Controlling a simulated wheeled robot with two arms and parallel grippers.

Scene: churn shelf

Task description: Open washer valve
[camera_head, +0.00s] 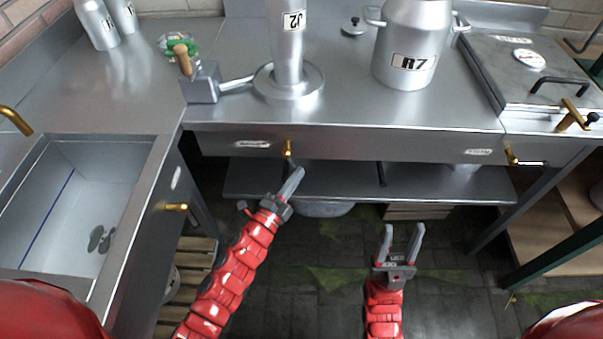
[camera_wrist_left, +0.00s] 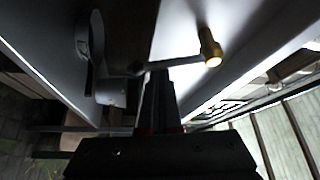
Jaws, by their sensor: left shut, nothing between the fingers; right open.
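A brass-tipped lever (camera_head: 287,148) sticks out at the front edge of the steel counter. In the left wrist view a thin rod with a brass tip (camera_wrist_left: 210,50) runs from a round grey fitting (camera_wrist_left: 90,45); it looks like the same lever. No label shows that it is the washer valve. My left gripper (camera_head: 293,183) is shut and empty, just below the lever and apart from it in the head view. Its fingers (camera_wrist_left: 160,105) show below the rod in the wrist view; contact cannot be told. My right gripper (camera_head: 402,238) is open and empty, lower right over the floor.
The counter (camera_head: 340,115) carries a J2 column (camera_head: 288,50), an R7 churn (camera_head: 410,45) and a box with a wooden handle (camera_head: 200,82). A lower shelf (camera_head: 350,180) lies under it. A sink (camera_head: 60,220) is left. Another brass handle (camera_head: 511,155) sits right.

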